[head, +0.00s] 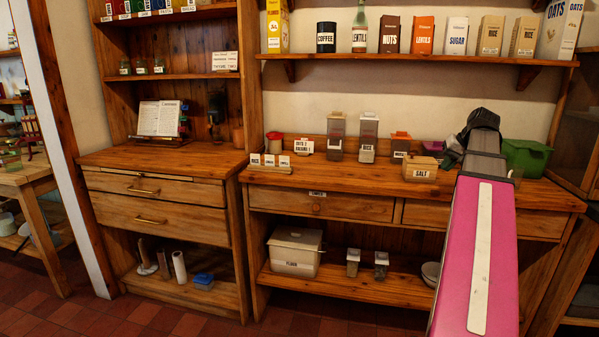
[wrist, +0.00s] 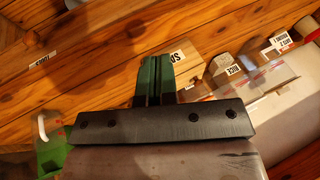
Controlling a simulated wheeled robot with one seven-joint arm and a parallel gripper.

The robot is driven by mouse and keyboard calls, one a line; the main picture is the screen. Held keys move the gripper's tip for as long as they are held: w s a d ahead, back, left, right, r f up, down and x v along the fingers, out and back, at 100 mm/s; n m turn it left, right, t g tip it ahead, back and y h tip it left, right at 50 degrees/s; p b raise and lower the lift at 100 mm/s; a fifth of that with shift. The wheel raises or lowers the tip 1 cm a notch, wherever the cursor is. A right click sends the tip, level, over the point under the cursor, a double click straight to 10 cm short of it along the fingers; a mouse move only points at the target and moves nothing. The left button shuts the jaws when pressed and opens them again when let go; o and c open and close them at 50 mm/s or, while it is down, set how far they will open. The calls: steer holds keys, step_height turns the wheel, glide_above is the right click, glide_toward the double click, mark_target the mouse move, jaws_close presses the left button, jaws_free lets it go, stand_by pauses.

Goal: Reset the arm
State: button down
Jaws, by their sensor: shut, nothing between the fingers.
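My gripper (wrist: 156,66) shows in the wrist view as two dark green fingers pressed together, with nothing between them. It is above the wooden counter. In the head view my pink arm (head: 479,240) reaches from the bottom right toward the counter's right side.
The counter (head: 330,177) carries a salt box (head: 420,168), clear rice canisters (head: 367,138) and small labelled boxes. An upper shelf (head: 420,59) holds several food packages. A white bin (head: 295,252) stands on the lower shelf. The tiled floor in front is clear.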

steer(key=a+f+g, duration=0.1)
steer(key=a+f, duration=0.4)
steer(key=f, duration=0.3)
steer(key=a+f+g+h, duration=0.1)
steer(key=a+f, duration=0.4)
steer(key=f, duration=0.3)
steer(key=a+f+g, duration=0.1)
steer(key=a+f, duration=0.5)
steer(key=f, duration=0.2)
steer(key=s+a+f+n+g+h, duration=0.1)
steer(key=s+a+f, duration=0.4)
steer(key=f, duration=0.4)
steer(key=s+a+f+n+h, duration=0.1)
steer(key=s+a+f+n, duration=0.1)
steer(key=s+a+f, duration=0.3)
steer(key=a+f, duration=0.3)
steer(key=f, duration=0.2)
steer(key=shift+s+a+f+g, duration=0.2)
steer(key=shift+s+f+g, duration=0.1)
steer(key=shift+s+g, duration=0.1)
